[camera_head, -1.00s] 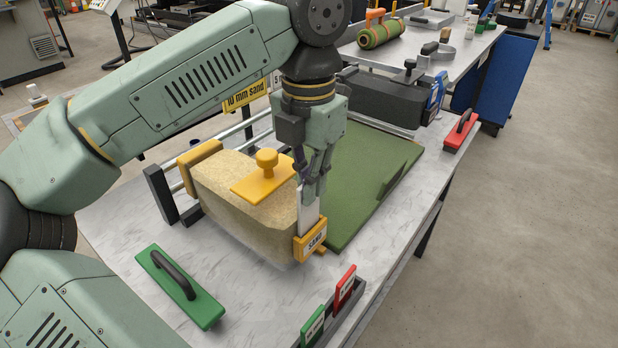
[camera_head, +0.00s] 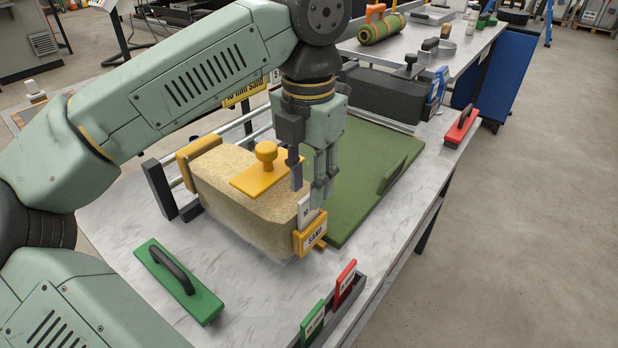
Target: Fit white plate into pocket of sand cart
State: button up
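The white plate (camera_head: 308,213) stands in the yellow pocket (camera_head: 312,240) labelled SAND, with its upper part showing above the rim and its lower part hidden. It looks slightly tilted. The pocket is at the near right end of the sand cart, whose sand-coloured block (camera_head: 240,212) carries a yellow knobbed plate on top. My gripper (camera_head: 309,194) is open just above the white plate, with one finger to each side, and appears clear of it.
Red and green cards (camera_head: 346,283) stand in a dark rack at the front edge. A green turf mat (camera_head: 365,180) lies right of the cart. A red float (camera_head: 462,127) sits at the right edge.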

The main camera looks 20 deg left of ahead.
notch_tip(320, 180, up, 8)
jog(key=shift+f, duration=0.25)
dwell(0.4)
dwell(0.3)
